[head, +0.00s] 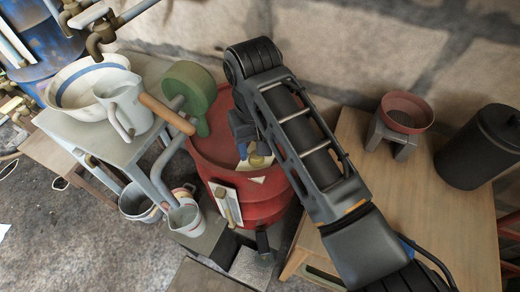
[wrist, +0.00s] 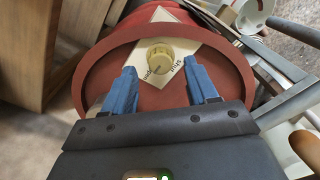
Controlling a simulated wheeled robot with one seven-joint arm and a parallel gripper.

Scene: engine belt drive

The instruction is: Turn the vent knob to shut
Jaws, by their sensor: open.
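The vent knob (wrist: 160,58) is small, round and yellowish. It sits on a pale diamond plate (wrist: 166,18) on top of the red drum (wrist: 105,70). The plate reads "shut" at its right; the lettering nearer the left is partly cut off and looks like "open". I cannot tell which word the knob points at. In the head view, the knob (head: 257,160) shows just below my gripper (head: 243,146). In the wrist view, my gripper (wrist: 162,80) is open, its blue fingers apart, with the knob beyond and between the tips. I see no contact.
A green round part (head: 188,88) stands at the drum's upper left. A grey jug (head: 125,105) and a white basin (head: 85,88) are on a bench at left. A wooden table (head: 437,190) at right bears a red bowl (head: 405,112) and a dark canister (head: 482,150).

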